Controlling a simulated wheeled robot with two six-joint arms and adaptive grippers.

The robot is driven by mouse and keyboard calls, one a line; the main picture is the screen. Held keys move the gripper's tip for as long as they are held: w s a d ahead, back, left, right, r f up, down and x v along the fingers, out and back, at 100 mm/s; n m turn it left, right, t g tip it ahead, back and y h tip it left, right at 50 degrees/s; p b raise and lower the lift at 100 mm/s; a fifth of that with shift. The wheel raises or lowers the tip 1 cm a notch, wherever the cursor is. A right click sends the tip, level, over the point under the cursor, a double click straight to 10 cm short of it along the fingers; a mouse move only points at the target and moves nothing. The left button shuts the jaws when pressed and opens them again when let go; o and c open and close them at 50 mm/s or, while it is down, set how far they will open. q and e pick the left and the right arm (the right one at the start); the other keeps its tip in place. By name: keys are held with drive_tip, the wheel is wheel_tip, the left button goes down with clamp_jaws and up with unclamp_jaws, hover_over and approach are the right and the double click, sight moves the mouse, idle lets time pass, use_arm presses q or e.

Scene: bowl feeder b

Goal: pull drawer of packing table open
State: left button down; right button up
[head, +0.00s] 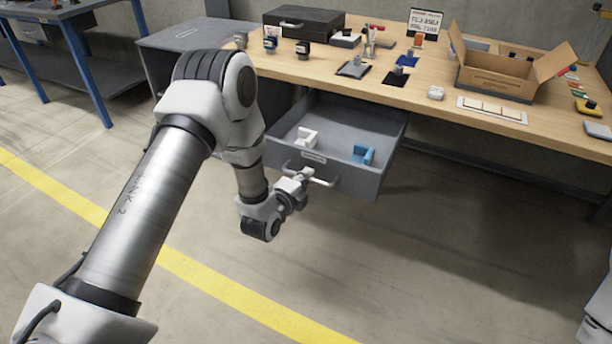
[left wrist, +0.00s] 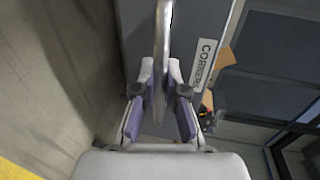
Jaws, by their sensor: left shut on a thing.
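The grey drawer (head: 365,186) of the packing table (head: 440,98) stands well out from under the tabletop, and its inside shows. A white bracket-like part (head: 307,136) and a blue one (head: 363,154) lie in it. My left gripper (head: 303,176) is at the drawer's front, shut on the drawer handle (head: 322,182). In the left wrist view the handle (left wrist: 162,40) runs between the two fingers (left wrist: 160,90), beside the drawer front (left wrist: 202,25) with its label (left wrist: 202,64). My right gripper is not in view.
On the tabletop are a black case (head: 304,24), an open cardboard box (head: 496,80), a sign (head: 425,22) and several small items. A blue-legged table (head: 85,65) stands at the far left. The floor (head: 400,270) before the drawer is clear, with a yellow line (head: 235,302).

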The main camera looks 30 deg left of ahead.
use_arm(q)
drive_tip(key=c, duration=1.2)
unclamp_jaws()
drive_tip(key=v, duration=1.2)
drive_tip(key=shift+f, duration=0.1)
